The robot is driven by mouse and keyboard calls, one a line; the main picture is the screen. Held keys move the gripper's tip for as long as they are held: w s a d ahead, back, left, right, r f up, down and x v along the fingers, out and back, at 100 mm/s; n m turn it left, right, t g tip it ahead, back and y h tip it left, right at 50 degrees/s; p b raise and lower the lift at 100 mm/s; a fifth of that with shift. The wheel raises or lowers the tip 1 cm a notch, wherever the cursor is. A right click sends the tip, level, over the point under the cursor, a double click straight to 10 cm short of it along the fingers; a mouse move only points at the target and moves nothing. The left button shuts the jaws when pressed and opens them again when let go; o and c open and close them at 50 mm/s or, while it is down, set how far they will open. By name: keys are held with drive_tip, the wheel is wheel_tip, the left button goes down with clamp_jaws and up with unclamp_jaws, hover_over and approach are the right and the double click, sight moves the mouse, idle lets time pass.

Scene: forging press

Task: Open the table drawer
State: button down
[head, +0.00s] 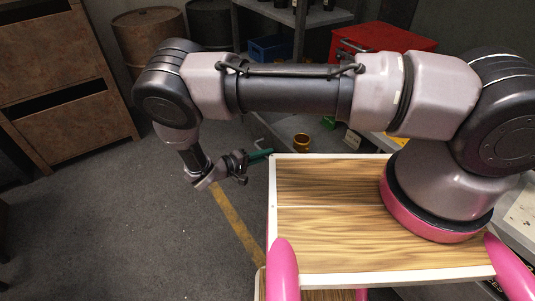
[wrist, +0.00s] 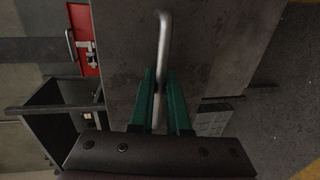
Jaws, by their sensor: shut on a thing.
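My gripper (head: 266,153) reaches out with green fingers to the left of the wooden-topped surface in the head view. In the wrist view my gripper (wrist: 160,80) has its two green fingers on either side of a bent metal handle (wrist: 163,42) and is shut on it. The handle stands out from a plain grey metal front (wrist: 215,45), which appears to be the drawer front. In the head view a thin piece of the handle (head: 262,144) shows just above the fingertips. How far the drawer is open cannot be told.
A gold cup (head: 301,142) stands behind the wooden surface. A red box (head: 380,38) and a blue bin (head: 268,48) are at the back. A rusty brown cabinet (head: 70,110) and barrels (head: 150,35) stand at the left. The grey floor (head: 140,220) left of my gripper is clear.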

drive_tip(key=c, duration=0.9)
unclamp_jaws()
drive_tip(key=v, duration=1)
drive_tip(key=shift+s+a, duration=0.15)
drive_tip(key=shift+a, duration=0.2)
drive_tip(key=shift+r, duration=0.1)
